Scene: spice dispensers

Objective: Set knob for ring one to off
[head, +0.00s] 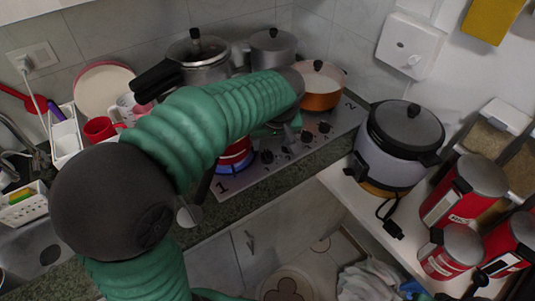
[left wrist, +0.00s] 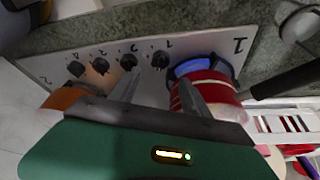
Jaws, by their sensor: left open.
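A stove panel (head: 240,182) has a row of several dark knobs. The end knob (left wrist: 160,59), nearest ring one and with a small 1 printed by it, shows in the left wrist view; in the head view it is the leftmost knob (head: 267,156). Ring one (left wrist: 200,68) glows blue under a red pot (left wrist: 205,92), beside the large printed 1. My left gripper (left wrist: 160,84) is open; its two fingers point at the panel, with the end knob between and beyond their tips. I cannot tell whether they touch it. My right gripper is out of view.
An orange pot (head: 320,88) and steel pots (head: 197,55) stand at the back of the stove. A rice cooker (head: 400,140) and red canisters (head: 462,190) stand on the right shelf. A black handle (left wrist: 285,80) juts out near ring one.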

